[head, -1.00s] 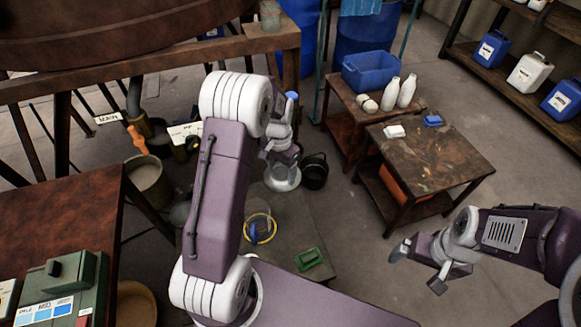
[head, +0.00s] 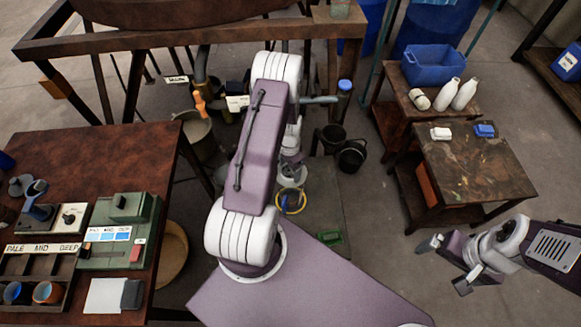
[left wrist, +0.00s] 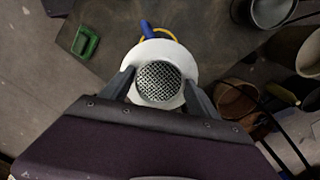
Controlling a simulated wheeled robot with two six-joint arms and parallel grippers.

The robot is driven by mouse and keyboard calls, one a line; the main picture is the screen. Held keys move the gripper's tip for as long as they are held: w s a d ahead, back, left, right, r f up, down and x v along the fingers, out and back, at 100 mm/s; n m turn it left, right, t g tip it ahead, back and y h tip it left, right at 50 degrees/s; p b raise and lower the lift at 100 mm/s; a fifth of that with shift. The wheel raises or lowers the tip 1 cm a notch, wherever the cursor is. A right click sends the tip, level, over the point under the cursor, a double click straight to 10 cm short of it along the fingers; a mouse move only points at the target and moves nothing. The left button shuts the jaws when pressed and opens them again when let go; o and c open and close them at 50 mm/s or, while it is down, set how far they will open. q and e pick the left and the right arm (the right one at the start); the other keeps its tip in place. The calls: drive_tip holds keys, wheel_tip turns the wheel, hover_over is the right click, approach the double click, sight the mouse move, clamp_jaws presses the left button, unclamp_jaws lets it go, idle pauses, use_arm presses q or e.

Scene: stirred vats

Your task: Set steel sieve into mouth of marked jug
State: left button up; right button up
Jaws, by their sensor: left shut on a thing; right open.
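The steel sieve shows in the left wrist view (left wrist: 158,82) as a round mesh in a broad pale rim. My left gripper (head: 291,163) is shut on it; both fingers (left wrist: 160,92) press its sides. In the head view the sieve (head: 292,179) hangs at the jug's upper edge. The marked jug (head: 290,203), clear with a yellow band, stands on a low grey bench. In the wrist view its blue handle (left wrist: 148,29) and part of the band stick out past the sieve; its mouth is hidden. Whether they touch is unclear. My right gripper (head: 445,265) is open and empty.
A green object (head: 330,238) lies on the bench (head: 328,205) right of the jug. Black buckets (head: 352,156) stand behind it. A brown table (head: 85,170) with trays is at left, and a low table (head: 470,165) at right.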

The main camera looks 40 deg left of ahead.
sight(290, 173)
use_arm(q)
wheel_tip(290, 173, down, 4)
drive_tip(key=b, duration=0.2)
drive_tip(key=shift+b, duration=0.3)
drive_tip(key=shift+f+b, duration=0.5)
drive_tip(key=shift+f, duration=0.15)
drive_tip(key=shift+f, duration=0.15)
idle(0.5)
drive_tip(key=shift+f+b, duration=0.35)
drive_tip(key=shift+f, duration=0.2)
drive_tip(key=shift+f, duration=0.1)
drive_tip(key=shift+f+b, duration=0.45)
drive_tip(key=shift+f, duration=0.05)
